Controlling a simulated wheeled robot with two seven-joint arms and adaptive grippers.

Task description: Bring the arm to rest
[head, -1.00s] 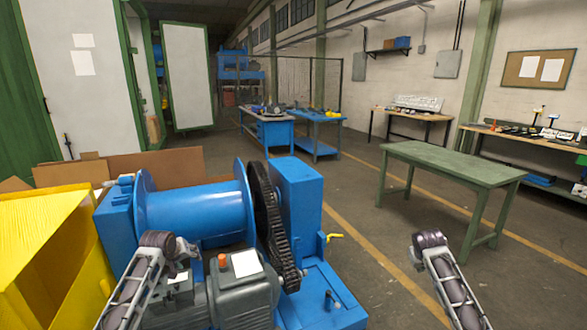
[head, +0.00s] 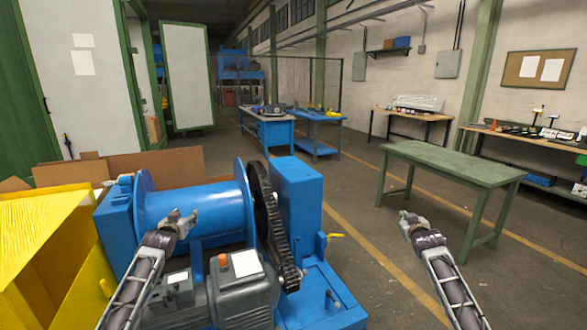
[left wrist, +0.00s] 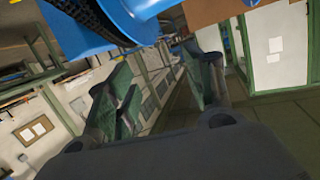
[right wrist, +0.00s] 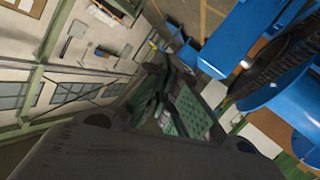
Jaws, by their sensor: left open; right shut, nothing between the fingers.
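My left gripper (head: 181,222) is in front of the blue winch drum (head: 195,212) in the head view. In the left wrist view its two fingers (left wrist: 160,95) stand wide apart with nothing between them. My right gripper (head: 408,222) is over the open floor, right of the winch and in front of the green table. In the right wrist view its fingers (right wrist: 172,100) are close together and hold nothing. The winch carries a large black chain wheel (head: 265,215) beside a blue housing (head: 297,210). A grey motor (head: 238,290) sits low in front.
A yellow bin (head: 50,250) stands at the left of the winch. A green table (head: 450,163) is at the right. Blue workbenches (head: 268,130) stand further back. The floor (head: 350,215) between winch and green table is clear.

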